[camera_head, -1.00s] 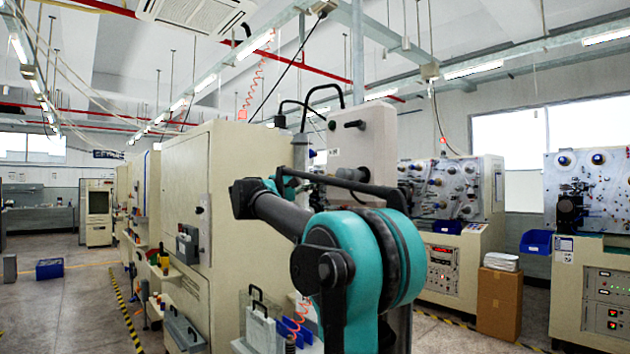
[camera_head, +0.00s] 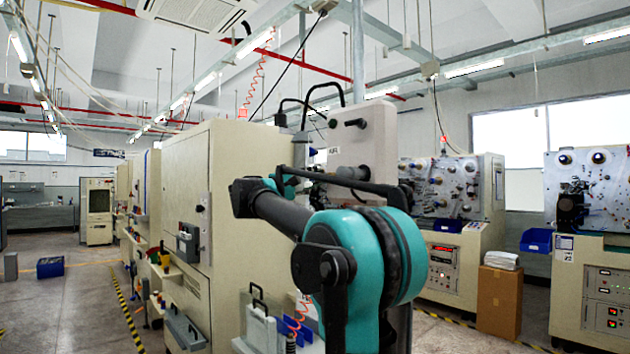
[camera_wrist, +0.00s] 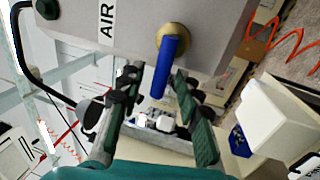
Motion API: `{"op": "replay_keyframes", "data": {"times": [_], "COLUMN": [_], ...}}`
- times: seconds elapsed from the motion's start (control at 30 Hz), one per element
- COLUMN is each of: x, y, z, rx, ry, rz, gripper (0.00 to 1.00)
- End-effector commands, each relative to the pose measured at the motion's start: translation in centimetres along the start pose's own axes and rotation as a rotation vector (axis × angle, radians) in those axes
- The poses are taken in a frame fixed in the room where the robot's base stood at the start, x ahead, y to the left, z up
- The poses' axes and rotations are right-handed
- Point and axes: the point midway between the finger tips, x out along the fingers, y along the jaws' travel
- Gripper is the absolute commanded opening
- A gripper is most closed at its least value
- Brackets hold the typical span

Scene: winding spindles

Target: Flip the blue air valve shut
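The blue valve handle (camera_wrist: 171,68) shows in the wrist view on a round brass fitting, on the grey face of the AIR-labelled box (camera_wrist: 82,24). The handle points down in the picture, toward my gripper. My gripper (camera_wrist: 161,80) is open, with one finger on each side of the handle's lower part. The handle's end lies between the fingertips; I cannot tell whether either finger touches it. In the head view the box (camera_head: 375,130) stands behind my arm, and my arm hides the valve area and most of my gripper.
A large cream cabinet (camera_head: 185,190) stands left of the box. Black hoses (camera_head: 325,95) loop above. Winding machines (camera_head: 465,190) and a cardboard carton (camera_head: 499,303) stand to the right. The floor at left (camera_head: 80,310) is mostly clear.

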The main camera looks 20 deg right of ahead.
Motion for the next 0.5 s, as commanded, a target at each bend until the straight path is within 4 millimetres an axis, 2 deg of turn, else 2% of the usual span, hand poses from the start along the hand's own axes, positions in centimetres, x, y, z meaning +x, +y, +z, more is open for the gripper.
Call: {"op": "replay_keyframes", "data": {"times": [0.17,0.5], "x": [-2.1,-8.9], "y": [0.0,0.0], "z": [-0.1,-0.1], "rx": [0.0,0.001], "ry": [0.004,0.005], "rz": [0.0,0.0], "gripper": [0.34,0.34]}}
